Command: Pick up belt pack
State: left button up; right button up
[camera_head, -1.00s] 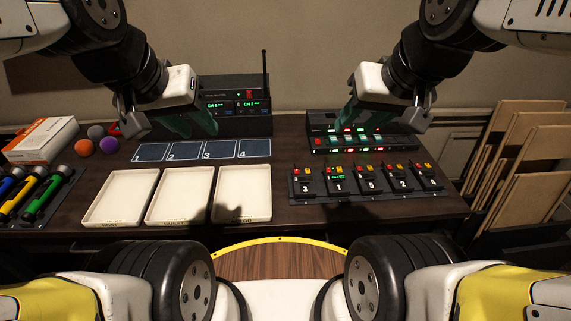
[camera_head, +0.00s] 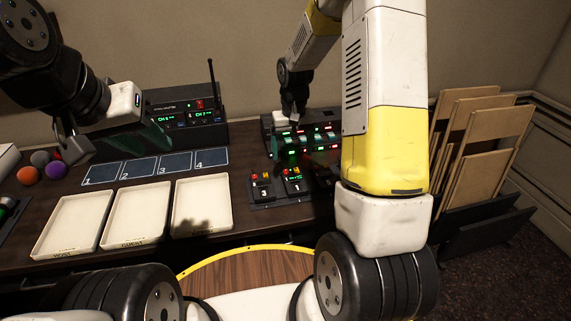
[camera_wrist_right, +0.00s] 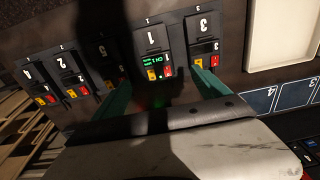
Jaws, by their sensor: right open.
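Belt packs stand in a dark rack (camera_head: 271,202) on the desk. Pack 3 (camera_head: 263,189) and pack 1 (camera_head: 296,186) show in the head view; my right arm covers most of the others. In the right wrist view pack 1 (camera_wrist_right: 153,40) has a lit green display, with pack 3 (camera_wrist_right: 205,25) beside it. My right gripper (camera_wrist_right: 160,74) is open, its green fingers to either side of pack 1's lower end and apart from each other. It shows over the rack in the head view (camera_head: 290,158). My left gripper (camera_head: 145,140) hangs near the radio unit; its finger gap is unclear.
Behind the rack is a unit with lit buttons (camera_head: 322,130). Three white trays (camera_head: 137,214) and numbered blue pads (camera_head: 141,168) lie to the left. A radio unit with an antenna (camera_head: 186,115) stands at the back. Wooden panels (camera_head: 478,150) lean at the right.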

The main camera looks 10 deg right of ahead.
aim_at(293, 177)
jog(key=f, duration=0.2)
jog(key=shift+w+f, duration=0.3)
jog(key=f, duration=0.7)
jog(key=shift+s+d+f, duration=0.1)
jog(key=shift+d+f, duration=0.15)
jog(key=shift+f, duration=0.1)
jog(key=c, duration=1.6)
